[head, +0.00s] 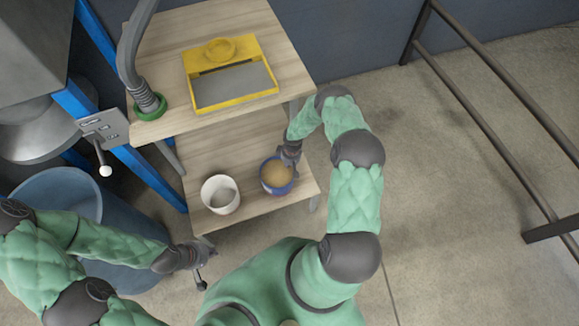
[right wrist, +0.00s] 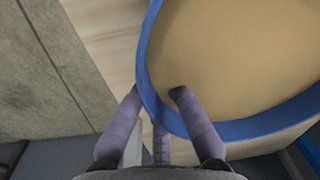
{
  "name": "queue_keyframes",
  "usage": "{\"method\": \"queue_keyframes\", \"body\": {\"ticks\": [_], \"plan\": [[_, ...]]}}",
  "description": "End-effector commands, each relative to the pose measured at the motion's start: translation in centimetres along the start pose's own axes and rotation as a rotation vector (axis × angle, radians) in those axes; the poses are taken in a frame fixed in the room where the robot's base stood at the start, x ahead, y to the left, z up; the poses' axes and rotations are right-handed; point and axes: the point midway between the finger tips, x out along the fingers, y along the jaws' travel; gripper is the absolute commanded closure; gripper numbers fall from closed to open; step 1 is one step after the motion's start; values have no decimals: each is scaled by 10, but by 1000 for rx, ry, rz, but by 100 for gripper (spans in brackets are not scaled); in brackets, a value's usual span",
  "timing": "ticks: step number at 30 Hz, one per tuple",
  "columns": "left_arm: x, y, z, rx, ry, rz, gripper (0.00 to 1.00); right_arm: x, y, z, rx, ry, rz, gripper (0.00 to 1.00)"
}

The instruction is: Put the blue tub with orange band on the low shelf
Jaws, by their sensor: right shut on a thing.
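The blue tub (head: 277,189) with tan contents is at the right end of the low shelf (head: 240,146), upright, beside a white tub (head: 220,194). I cannot tell whether its base touches the board. Its orange band does not show clearly. My right gripper (head: 289,155) is shut on its far right rim. In the right wrist view, the right gripper (right wrist: 156,97) has one finger inside the blue tub's rim (right wrist: 151,60) and one outside. My left gripper (head: 205,268) looks open and empty, low and left of the low shelf.
Above the low shelf is an upper board (head: 165,42) carrying a yellow tray (head: 236,102) and a hose with a green collar (head: 148,108). A large blue bin (head: 60,190) stands at left. A dark metal frame (head: 480,130) is at right. The floor between is clear.

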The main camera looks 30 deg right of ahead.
Motion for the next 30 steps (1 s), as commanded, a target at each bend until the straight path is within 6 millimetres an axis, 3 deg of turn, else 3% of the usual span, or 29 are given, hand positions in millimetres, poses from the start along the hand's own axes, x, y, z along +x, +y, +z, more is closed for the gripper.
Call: {"method": "queue_keyframes", "body": {"ticks": [3,4,6,17,30], "plan": [[0,0,0,0,0,0,100,3,0,0,0,0,0,100],[0,0,0,0,0,0,100,3,0,0,0,0,0,85],[0,0,0,0,0,0,100,2,0,0,0,0,-1,70],[0,0,0,0,0,0,100,0,0,0,0,0,0,70],[-28,10,1,0,0,0,100,-63,0,-1,0,1,1,70]]}}
